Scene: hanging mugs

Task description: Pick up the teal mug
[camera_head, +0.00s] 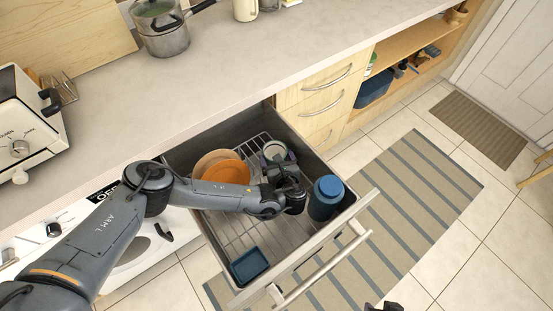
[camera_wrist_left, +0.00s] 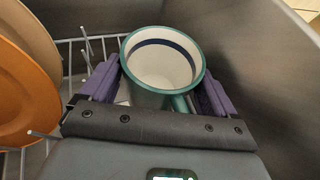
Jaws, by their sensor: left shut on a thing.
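The teal mug (camera_head: 274,149) stands in the open drawer in the head view, white inside with a dark band under its teal rim. In the left wrist view the mug (camera_wrist_left: 163,62) is upright, its opening facing up and its handle towards the gripper. My left gripper (camera_head: 279,165) reaches down into the drawer at the mug. Its purple fingers (camera_wrist_left: 156,88) are on both sides of the mug and shut on it. A small dark purple tip of my right gripper (camera_head: 384,306) shows at the bottom edge; its opening cannot be made out.
The drawer (camera_head: 345,213) holds a wire rack (camera_head: 232,221). Orange plates (camera_head: 226,172) stand left of the mug, a blue bottle (camera_head: 325,198) stands to its right, and a small blue container (camera_head: 249,265) lies near the front. The drawer's wall (camera_wrist_left: 258,62) rises close beside the mug.

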